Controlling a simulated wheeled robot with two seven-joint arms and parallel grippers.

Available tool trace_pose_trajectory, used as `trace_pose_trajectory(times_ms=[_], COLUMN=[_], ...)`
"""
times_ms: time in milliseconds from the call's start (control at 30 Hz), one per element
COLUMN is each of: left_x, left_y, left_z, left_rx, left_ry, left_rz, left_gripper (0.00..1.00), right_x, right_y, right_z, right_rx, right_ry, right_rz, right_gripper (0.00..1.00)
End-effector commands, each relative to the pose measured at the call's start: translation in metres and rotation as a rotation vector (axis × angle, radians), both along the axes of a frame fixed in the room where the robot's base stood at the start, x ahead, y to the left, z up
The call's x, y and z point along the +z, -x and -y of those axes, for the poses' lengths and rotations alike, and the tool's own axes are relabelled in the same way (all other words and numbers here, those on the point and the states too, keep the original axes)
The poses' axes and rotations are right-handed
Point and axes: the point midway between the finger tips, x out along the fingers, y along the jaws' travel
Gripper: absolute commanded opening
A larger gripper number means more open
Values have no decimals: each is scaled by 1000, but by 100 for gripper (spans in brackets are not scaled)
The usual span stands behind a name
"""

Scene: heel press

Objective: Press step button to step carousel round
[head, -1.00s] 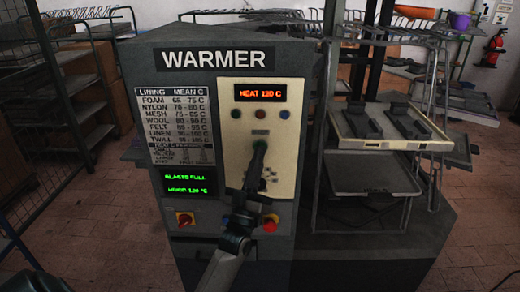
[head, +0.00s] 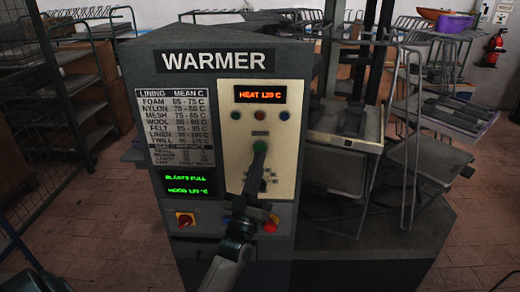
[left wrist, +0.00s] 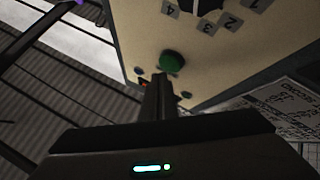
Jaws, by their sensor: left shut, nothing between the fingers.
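The green step button (head: 260,146) is on the cream control panel (head: 232,150) of the WARMER cabinet, and it also shows in the left wrist view (left wrist: 172,61). My left gripper (head: 258,157) is shut and empty, with its tips just below the button. In the left wrist view its fingers (left wrist: 158,82) point at the button's edge; I cannot tell whether they touch it. The carousel, with racks and trays, is to the right of the cabinet. One tray (head: 318,138) with dark pieces is partly hidden behind the cabinet; another tray (head: 428,140) is farther right. My right gripper is not in view.
An orange-lit HEAT display (head: 260,94) and three small coloured buttons are above the green button. A red knob (head: 185,219) and a red button (head: 271,226) are low on the cabinet. Shelving (head: 70,95) stands at the left, with open floor before it.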

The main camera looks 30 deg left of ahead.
Motion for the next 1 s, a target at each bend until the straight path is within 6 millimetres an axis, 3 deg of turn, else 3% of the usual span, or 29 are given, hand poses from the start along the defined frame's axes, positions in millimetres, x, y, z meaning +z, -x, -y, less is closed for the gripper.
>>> trace_pose_trajectory(times_ms=[367,1000], left_x=[0,0], left_y=[2,41], left_z=[2,25], left_rx=[0,0], left_ry=[0,0], left_rz=[0,-1], left_gripper=[0,0], right_x=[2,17], right_y=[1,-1], right_z=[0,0], right_rx=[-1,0], right_ry=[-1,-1], right_rz=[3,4], right_gripper=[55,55])
